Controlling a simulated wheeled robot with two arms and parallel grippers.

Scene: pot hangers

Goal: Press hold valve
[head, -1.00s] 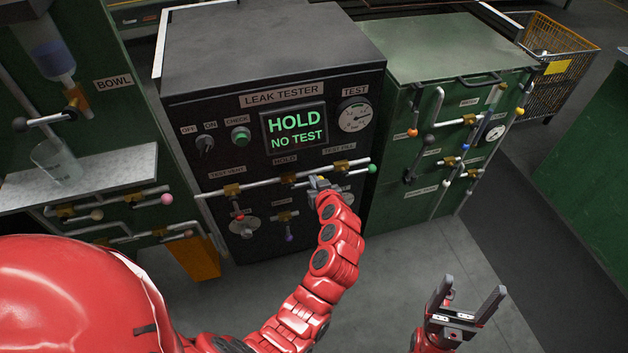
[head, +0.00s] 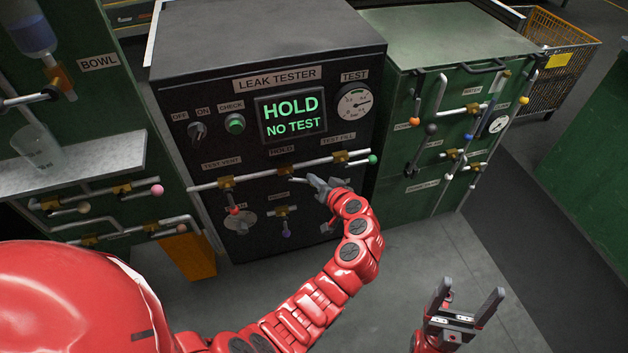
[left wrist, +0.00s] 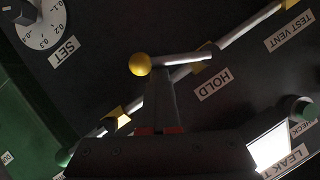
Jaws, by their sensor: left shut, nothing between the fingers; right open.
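The leak tester (head: 300,55) is a dark cabinet whose screen (head: 291,115) reads HOLD, NO TEST. The hold valve (head: 284,170) sits mid-panel on a silver pipe below the HOLD label. In the left wrist view its silver lever (left wrist: 182,58) ends in a yellow ball (left wrist: 139,64). My left gripper (head: 314,181) is shut and empty at the lever's ball end. In the left wrist view its fingertips (left wrist: 160,72) overlap the lever beside the ball; I cannot tell whether they touch. My right gripper (head: 467,305) is open and empty, away from the panel at lower right.
The test vent valve (head: 227,182) and test fill valve (head: 341,157) flank the hold valve on the same pipe. A green cabinet with several valves (head: 455,110) stands to the right. A shelf (head: 90,163) with a clear cup (head: 38,148) juts out at left. Open floor lies below.

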